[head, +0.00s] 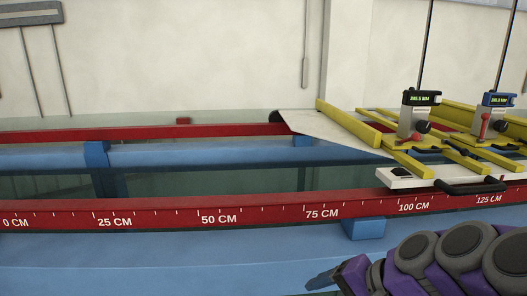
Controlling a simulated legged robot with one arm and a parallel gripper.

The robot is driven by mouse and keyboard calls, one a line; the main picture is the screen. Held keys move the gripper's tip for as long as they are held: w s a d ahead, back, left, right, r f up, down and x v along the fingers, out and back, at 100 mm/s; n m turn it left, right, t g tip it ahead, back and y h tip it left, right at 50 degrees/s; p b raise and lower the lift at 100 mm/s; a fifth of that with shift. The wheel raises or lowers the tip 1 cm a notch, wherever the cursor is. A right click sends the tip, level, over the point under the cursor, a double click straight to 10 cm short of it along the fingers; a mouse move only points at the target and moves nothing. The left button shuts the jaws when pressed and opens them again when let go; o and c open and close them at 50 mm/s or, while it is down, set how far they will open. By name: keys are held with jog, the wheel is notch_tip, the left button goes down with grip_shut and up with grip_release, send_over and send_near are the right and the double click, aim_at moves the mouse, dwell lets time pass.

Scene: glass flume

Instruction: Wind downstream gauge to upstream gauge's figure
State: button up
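Two point gauges stand on yellow carriages at the right of the flume. The nearer-left gauge (413,118) has a black display, a grey body, a dark knob and a red lever. The right gauge (492,118) has a blue display and a similar red lever. Both displays show lit green figures in mm, too small to read surely. Nothing marks which gauge is upstream. My arm, purple with grey joints, enters at the bottom right. My gripper (342,278) is at its left end, low in front of the flume and apart from both gauges; its fingers do not show clearly.
The red rail (160,213) carries a scale in cm, with the gauges beyond its 100 mark. A white plate with a black handle (470,187) sits on the rail below them. A pale sloping panel (325,128) lies left of the carriages. Blue beams (200,155) run along the flume.

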jog(key=s+a+f+n+g+h+b, duration=0.1)
jog(key=s+a+f+n+g+h, duration=0.25)
jog(key=s+f, duration=0.5)
jog(key=s+d+f+n+g+h+b, duration=0.1)
jog(key=s+d+f+n, duration=0.1)
jog(key=s, duration=0.4)
jog(key=s+d+f+n+g+h+b, duration=0.1)
jog(key=s+d+f+n+g+h, duration=0.1)
jog(key=s, duration=0.4)
notch_tip(320, 180, down, 2)
jog(key=shift+d+f, duration=0.25)
jog(key=shift+d, duration=0.35)
jog(key=shift+n+h, duration=0.25)
